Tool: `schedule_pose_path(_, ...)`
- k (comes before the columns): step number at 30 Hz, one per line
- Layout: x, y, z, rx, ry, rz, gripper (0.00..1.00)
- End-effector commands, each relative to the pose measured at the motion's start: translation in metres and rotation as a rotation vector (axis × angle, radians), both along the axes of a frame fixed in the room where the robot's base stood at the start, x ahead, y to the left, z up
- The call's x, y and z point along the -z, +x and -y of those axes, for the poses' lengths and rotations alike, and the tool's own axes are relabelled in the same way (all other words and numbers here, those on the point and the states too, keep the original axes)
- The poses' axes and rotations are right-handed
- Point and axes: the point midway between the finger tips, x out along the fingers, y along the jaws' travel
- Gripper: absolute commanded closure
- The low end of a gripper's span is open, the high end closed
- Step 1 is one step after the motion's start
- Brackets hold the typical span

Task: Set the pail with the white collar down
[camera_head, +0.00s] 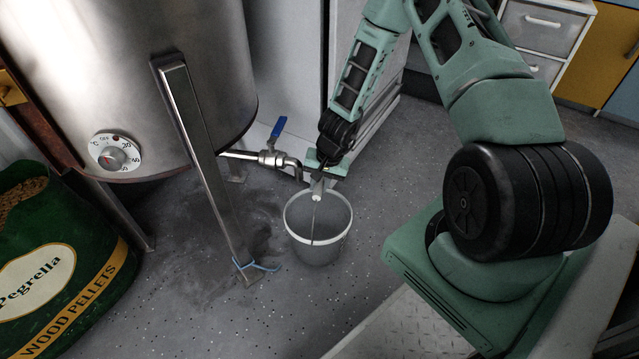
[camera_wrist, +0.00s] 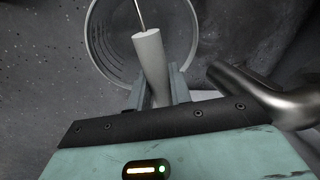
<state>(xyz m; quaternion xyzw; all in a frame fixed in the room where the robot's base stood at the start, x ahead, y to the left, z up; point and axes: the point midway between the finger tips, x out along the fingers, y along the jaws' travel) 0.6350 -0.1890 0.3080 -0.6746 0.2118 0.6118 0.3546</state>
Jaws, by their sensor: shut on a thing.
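The grey pail with the white collar (camera_head: 322,253) hangs or stands upright below my gripper (camera_head: 317,186), just under the tap spout. I cannot tell whether its bottom touches the floor. My gripper is shut on the white grip of the pail's wire handle. In the wrist view the white grip (camera_wrist: 151,58) lies between the two fingers, with the wire running from its far end. Part of the pail's round rim (camera_wrist: 91,42) shows beyond it. The pail's near side is hidden there by my gripper.
The tap (camera_head: 272,158) with a blue lever juts from the steel tank (camera_head: 170,60), close left of my gripper. Its pipe also shows in the wrist view (camera_wrist: 262,98). A tank leg (camera_head: 205,165) with a blue tie stands left of the pail. A pellet bag (camera_head: 60,265) is far left. Floor in front is clear.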

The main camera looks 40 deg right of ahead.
Motion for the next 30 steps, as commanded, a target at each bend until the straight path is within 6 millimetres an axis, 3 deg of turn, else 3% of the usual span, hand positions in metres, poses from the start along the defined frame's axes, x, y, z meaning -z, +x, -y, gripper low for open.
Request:
schedule_pose_path(3,0.000,0.000,0.000,0.000,0.000,0.000,1.00)
schedule_pose_path(4,0.000,0.000,0.000,0.000,0.000,0.000,0.74)
schedule_pose_path(6,0.000,0.000,0.000,0.000,0.000,0.000,0.54)
schedule_pose_path(14,0.000,0.000,0.000,0.000,-0.001,-0.001,0.54)
schedule_pose_path(19,-0.013,-0.002,0.002,0.000,-0.001,0.000,0.54)
schedule_pose_path(30,-0.094,-0.014,0.014,-0.001,-0.003,0.002,0.54)
